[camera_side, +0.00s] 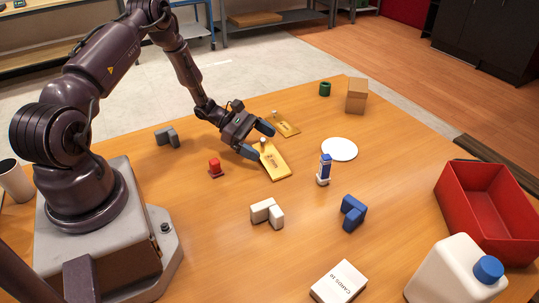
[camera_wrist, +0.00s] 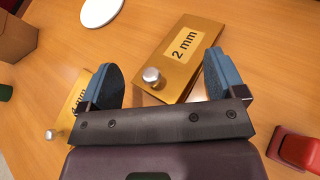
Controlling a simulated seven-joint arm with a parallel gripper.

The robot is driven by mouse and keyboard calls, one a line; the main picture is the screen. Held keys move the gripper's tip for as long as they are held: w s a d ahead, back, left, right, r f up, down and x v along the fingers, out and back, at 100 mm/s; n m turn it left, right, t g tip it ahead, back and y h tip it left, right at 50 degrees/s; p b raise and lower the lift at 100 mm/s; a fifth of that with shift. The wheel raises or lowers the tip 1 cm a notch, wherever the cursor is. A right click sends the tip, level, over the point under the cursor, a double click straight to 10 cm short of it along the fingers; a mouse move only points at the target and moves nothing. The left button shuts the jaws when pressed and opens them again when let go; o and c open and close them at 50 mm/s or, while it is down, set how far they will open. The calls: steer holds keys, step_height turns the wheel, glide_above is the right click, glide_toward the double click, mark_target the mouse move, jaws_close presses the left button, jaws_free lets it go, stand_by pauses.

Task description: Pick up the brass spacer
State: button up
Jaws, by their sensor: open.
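Two flat brass plates, each with a silver knob near one end, lie on the table. The nearer plate (camera_side: 276,162) is labelled "2 mm" in the wrist view (camera_wrist: 200,28), and its knob (camera_wrist: 152,77) appears between my fingers. The farther plate (camera_side: 287,129) shows at the left in the wrist view (camera_wrist: 74,106), its label partly hidden by a finger. My gripper (camera_side: 256,140) is open and empty at the knob end of the 2 mm plate; its blue fingers (camera_wrist: 159,66) stand either side of that knob. Contact cannot be told.
A red knobbed object (camera_side: 215,168) stands left of the near plate. A white disc (camera_side: 340,149) and a blue-and-white upright item (camera_side: 324,170) are to the right. White (camera_side: 262,212) and blue (camera_side: 352,211) angled blocks lie in front. A red bin (camera_side: 470,205) stands far right.

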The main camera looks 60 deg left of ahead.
steer(key=c, duration=1.1)
steer(key=shift+r, duration=0.45)
step_height(320, 180, up, 3)
steer(key=shift+f, duration=0.2)
steer(key=s+r, duration=0.1)
steer(key=s+d+r, duration=0.1)
steer(key=s+r, duration=0.2)
steer(key=r, duration=0.1)
steer(key=shift+s+d+r, duration=0.25)
steer(key=shift+d, duration=0.05)
steer(key=shift+c, duration=0.5)
steer(key=s+d+r+n+t, duration=0.25)
steer(key=s+r, duration=0.25)
steer(key=s, duration=0.5)
steer(key=shift+n, duration=0.25)
steer(key=shift+w+a+f, duration=0.85)
steer(key=shift+w+f, duration=1.25)
steer(key=shift+w+a+f, duration=0.8)
steer(key=shift+w+f, duration=1.25)
steer(key=shift+f, duration=0.05)
steer(key=shift+w+a+f, duration=0.85)
steer(key=shift+w+f, duration=1.25)
